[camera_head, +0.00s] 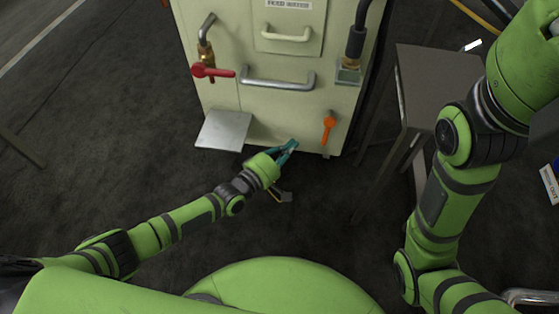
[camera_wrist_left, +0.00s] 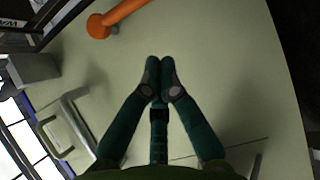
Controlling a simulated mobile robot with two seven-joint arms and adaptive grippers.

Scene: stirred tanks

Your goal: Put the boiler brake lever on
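An orange lever (camera_head: 329,128) is on the lower right of the cream cabinet front; I see no label on it. It slopes down from its thicker upper end in the head view. In the left wrist view the orange lever (camera_wrist_left: 120,14) shows at the top, its rounded end in frame and its other end cut off. My left gripper (camera_head: 291,146) is left of the lever and slightly lower, apart from it. In the wrist view the fingertips of the left gripper (camera_wrist_left: 160,72) meet with nothing between them. My right arm rises at the right; its gripper is out of frame.
A red valve lever (camera_head: 213,72) sits on the cabinet's left side, beside a metal handle (camera_head: 278,82). A light plate (camera_head: 223,130) juts out at the lower left. A dark grey table (camera_head: 440,85) stands to the right. The floor before the cabinet is mostly clear.

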